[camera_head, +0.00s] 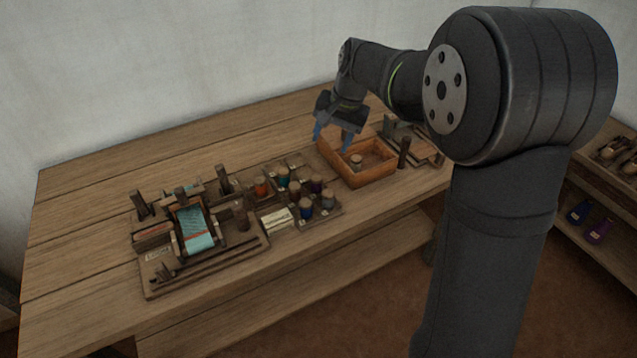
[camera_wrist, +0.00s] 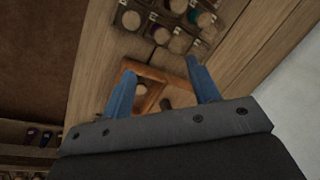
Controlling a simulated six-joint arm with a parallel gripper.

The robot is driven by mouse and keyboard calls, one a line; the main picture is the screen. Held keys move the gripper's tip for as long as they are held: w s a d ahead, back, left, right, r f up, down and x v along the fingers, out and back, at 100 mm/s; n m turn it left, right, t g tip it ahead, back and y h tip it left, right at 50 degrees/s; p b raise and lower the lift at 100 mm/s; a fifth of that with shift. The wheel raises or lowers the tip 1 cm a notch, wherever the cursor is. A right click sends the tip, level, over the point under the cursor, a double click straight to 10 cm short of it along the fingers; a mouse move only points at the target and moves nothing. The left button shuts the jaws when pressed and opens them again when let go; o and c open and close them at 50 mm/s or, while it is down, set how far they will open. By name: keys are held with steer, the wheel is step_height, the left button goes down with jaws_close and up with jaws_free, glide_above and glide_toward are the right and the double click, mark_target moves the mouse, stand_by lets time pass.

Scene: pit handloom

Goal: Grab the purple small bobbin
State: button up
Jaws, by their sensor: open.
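A small dark purple bobbin (camera_head: 317,184) stands upright among several small bobbins on the rack on the table, in the head view. A blue bobbin (camera_head: 306,208) and a grey one (camera_head: 327,198) stand close to it. My gripper (camera_head: 332,136) is open and empty, pointing down near the wooden box, behind and above the bobbins. In the wrist view my gripper (camera_wrist: 160,70) shows two blue fingers apart.
An open wooden box (camera_head: 372,181) holding a small bobbin (camera_head: 356,161) stands right of the rack. A small loom (camera_head: 196,230) with teal cloth stands to the left. A lower shelf at right holds a blue item (camera_head: 578,212) and a purple item (camera_head: 598,231). The table's back left is clear.

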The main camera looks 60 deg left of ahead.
mark_target(317, 178)
steer(key=s+a+n+t+h, duration=0.2)
steer(key=a+n, duration=0.2)
steer(key=n, duration=0.8)
step_height(317, 178, down, 11)
steer(key=shift+s+d, duration=0.15)
steer(key=shift+f, duration=2.6)
steer(key=c, duration=1)
steer(key=shift+r, duration=0.1)
